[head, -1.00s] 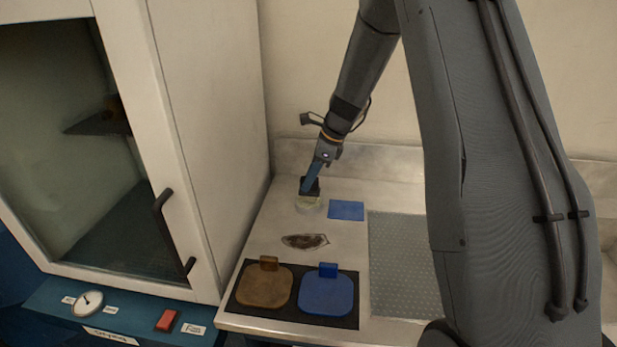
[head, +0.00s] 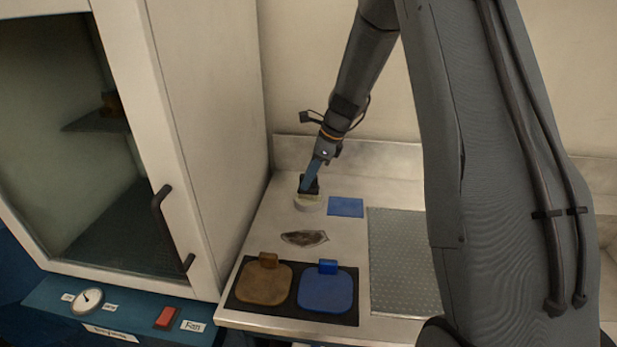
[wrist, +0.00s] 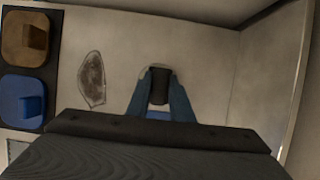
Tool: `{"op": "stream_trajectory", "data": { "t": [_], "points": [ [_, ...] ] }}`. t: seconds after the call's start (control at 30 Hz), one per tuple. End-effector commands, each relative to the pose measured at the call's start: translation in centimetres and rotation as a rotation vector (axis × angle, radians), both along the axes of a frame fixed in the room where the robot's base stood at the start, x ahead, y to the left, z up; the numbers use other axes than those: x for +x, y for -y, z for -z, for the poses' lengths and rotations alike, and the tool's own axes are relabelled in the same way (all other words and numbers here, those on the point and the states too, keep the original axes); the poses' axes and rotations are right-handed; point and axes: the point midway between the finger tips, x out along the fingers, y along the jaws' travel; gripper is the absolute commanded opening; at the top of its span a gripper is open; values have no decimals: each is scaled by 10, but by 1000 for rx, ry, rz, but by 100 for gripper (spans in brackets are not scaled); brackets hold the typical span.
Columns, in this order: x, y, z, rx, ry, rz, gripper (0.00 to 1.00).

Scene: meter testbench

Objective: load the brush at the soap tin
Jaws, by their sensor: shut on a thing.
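My gripper (head: 307,182) is at the back left of the steel bench, pointing down, with its blue fingers shut on a dark brush (wrist: 159,88). The brush is right over the soap tin (head: 308,204), a low, round, pale tin on the bench. The brush's lower end meets or nearly meets the tin's top; I cannot tell whether it touches. In the wrist view the brush and fingers hide most of the tin, and only a pale rim shows behind them.
A blue flat pad (head: 346,207) lies just right of the tin. A dark stain-like patch (head: 305,238) is in front. Brown (head: 264,285) and blue (head: 325,293) handled plates sit on a black mat. A white cabinet (head: 205,130) stands left; a textured metal panel (head: 400,262) lies right.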

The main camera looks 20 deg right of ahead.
Motion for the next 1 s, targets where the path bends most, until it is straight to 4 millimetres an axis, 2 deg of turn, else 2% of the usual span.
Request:
{"op": "stream_trajectory", "data": {
  "t": [1.0],
  "points": [
    [0, 0, 7, 0, 0, 0, 2]
  ]
}}
